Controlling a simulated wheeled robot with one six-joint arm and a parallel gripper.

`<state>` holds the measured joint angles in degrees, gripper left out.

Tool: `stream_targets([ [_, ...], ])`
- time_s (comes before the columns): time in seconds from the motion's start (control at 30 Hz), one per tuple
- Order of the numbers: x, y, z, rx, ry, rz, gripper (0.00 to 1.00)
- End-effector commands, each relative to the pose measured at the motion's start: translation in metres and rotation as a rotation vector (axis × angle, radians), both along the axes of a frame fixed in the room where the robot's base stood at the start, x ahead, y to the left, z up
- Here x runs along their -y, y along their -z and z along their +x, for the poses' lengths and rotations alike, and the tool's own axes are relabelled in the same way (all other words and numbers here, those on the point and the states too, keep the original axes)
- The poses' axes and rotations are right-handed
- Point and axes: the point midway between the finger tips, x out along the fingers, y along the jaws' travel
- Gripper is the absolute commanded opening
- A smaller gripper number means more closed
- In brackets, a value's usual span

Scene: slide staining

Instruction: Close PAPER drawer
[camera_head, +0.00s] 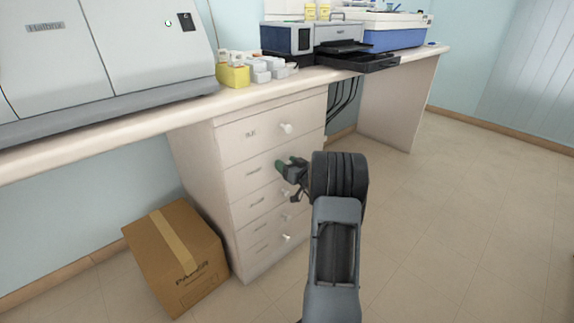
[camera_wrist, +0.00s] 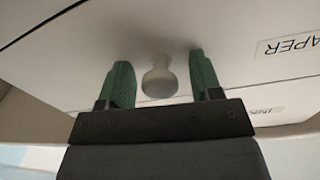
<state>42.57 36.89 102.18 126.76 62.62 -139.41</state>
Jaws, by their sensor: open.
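The PAPER drawer (camera_head: 255,170) is the second drawer down in the white cabinet; its front looks about level with its neighbours, though a small gap cannot be ruled out. In the wrist view, its front (camera_wrist: 230,50) carries a PAPER label (camera_wrist: 288,45) at the right. Its pale round knob (camera_wrist: 159,78) shows between my fingers. My gripper (camera_head: 290,167) is open, with green fingertips on either side of the knob and visible space between. The gripper also shows in the wrist view (camera_wrist: 157,85). In the head view, the gripper hides this knob.
The INK drawer (camera_head: 275,125) is above, with a free knob (camera_head: 286,128). Several drawers are below. A cardboard box (camera_head: 178,260) stands on the floor left of the cabinet. The counter (camera_head: 185,112) overhangs above. The floor at the right (camera_head: 460,220) is clear.

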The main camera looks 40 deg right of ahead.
Motion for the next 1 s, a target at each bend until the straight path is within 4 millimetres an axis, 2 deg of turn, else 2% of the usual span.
stream_targets([
  [0.17, 0.000, 0.000, -0.003, -0.001, 0.000, 0.000, 0.59],
  [0.27, 0.001, -0.001, -0.014, -0.001, 0.001, 0.002, 0.59],
  [0.7, 0.006, -0.001, -0.099, -0.001, 0.003, 0.001, 0.59],
  [1.0, 0.007, 0.000, -0.132, 0.000, 0.001, 0.000, 0.59],
])
